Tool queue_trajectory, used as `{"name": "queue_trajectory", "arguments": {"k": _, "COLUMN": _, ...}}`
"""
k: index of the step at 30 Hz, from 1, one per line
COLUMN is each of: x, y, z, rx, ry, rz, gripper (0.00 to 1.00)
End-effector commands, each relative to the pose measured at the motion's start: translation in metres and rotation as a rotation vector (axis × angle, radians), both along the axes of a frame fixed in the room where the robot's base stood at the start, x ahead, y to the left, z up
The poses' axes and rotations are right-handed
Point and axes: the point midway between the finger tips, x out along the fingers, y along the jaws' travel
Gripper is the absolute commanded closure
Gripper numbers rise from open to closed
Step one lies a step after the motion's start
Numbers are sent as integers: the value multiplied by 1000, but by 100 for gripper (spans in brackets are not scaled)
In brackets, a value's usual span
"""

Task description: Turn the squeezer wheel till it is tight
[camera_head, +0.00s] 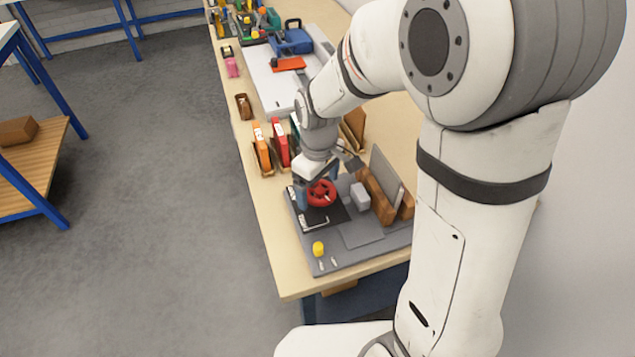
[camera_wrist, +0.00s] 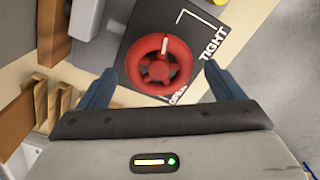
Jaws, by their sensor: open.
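The red squeezer wheel (camera_head: 321,193) sits on a black plate on the grey board at the near end of the bench. In the wrist view the wheel (camera_wrist: 139,65) has a star-shaped hub and a white mark at its upper rim. The black plate (camera_wrist: 190,35) carries the word TIGHT along its right side and OPEN, partly hidden, below the wheel. My gripper (camera_wrist: 159,70) is open, its blue fingers on either side of the wheel with visible gaps. I cannot tell whether they reach down to rim height.
A grey block (camera_head: 360,196) and brown wooden blocks (camera_head: 377,194) holding a panel stand right of the wheel. A yellow piece (camera_head: 318,248) is on the board's near end. Orange (camera_head: 262,147) and red (camera_head: 280,142) upright items stand behind my gripper.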

Motion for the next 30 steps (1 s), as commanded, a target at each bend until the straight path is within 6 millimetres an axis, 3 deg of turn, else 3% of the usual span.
{"name": "queue_trajectory", "arguments": {"k": 8, "x": 0, "y": 0, "z": -2, "rx": 0, "ry": 0, "rz": -1, "gripper": 12}}
{"name": "queue_trajectory", "arguments": {"k": 24, "x": 0, "y": -1, "z": -2, "rx": 0, "ry": 0, "rz": -2, "gripper": 56}}
{"name": "queue_trajectory", "arguments": {"k": 30, "x": 0, "y": -1, "z": -2, "rx": 0, "ry": 0, "rz": -3, "gripper": 56}}
